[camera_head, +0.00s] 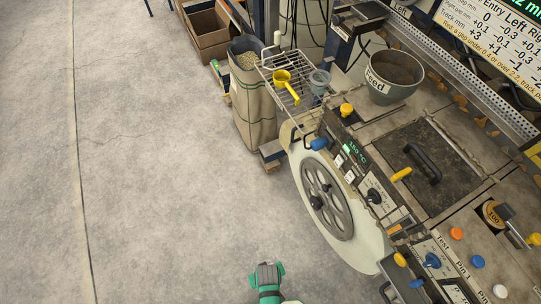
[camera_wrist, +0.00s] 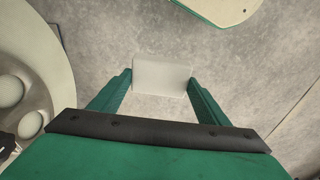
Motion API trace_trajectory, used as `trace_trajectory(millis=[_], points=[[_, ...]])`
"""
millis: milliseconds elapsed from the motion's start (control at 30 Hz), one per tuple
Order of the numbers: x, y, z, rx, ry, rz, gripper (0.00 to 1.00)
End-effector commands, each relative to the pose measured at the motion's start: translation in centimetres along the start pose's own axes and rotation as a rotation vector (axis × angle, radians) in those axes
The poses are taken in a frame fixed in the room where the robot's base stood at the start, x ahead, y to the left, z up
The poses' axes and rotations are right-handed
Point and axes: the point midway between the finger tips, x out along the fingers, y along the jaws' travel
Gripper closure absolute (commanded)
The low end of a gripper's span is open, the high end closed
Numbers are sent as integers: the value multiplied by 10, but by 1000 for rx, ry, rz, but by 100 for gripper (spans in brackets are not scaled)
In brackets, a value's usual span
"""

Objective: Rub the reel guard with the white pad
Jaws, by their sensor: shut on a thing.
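My gripper (camera_wrist: 160,84) has its green fingers shut on the white pad (camera_wrist: 162,72), a pale rectangular block held between the fingertips. The pad stands out over bare floor in the wrist view and touches nothing but the fingers. A large cream disc (camera_head: 362,248), which looks like the reel guard, stands at the machine's near side behind a grey spoked wheel (camera_head: 327,200). The disc also shows at the left edge of the wrist view (camera_wrist: 50,62), apart from the pad. In the head view, part of my green arm shows at the bottom, left of the disc; the pad cannot be made out there.
The machine's control panel (camera_head: 352,165) with knobs lies right of the disc. A wire rack (camera_head: 287,82) holds a yellow scoop (camera_head: 287,84). A sack (camera_head: 252,100) stands behind the disc. A cream panel (camera_wrist: 222,8) shows at the wrist view's top. Floor at left is clear.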

Motion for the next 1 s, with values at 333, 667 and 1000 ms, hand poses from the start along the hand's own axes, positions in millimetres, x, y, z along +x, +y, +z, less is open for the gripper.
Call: trace_trajectory(millis=[333,667,1000], points=[[-27,86,-75,-161,25,302,48],[-103,165,-167,-230,60,799,48],[-230,207,-263,-233,63,1306,48]])
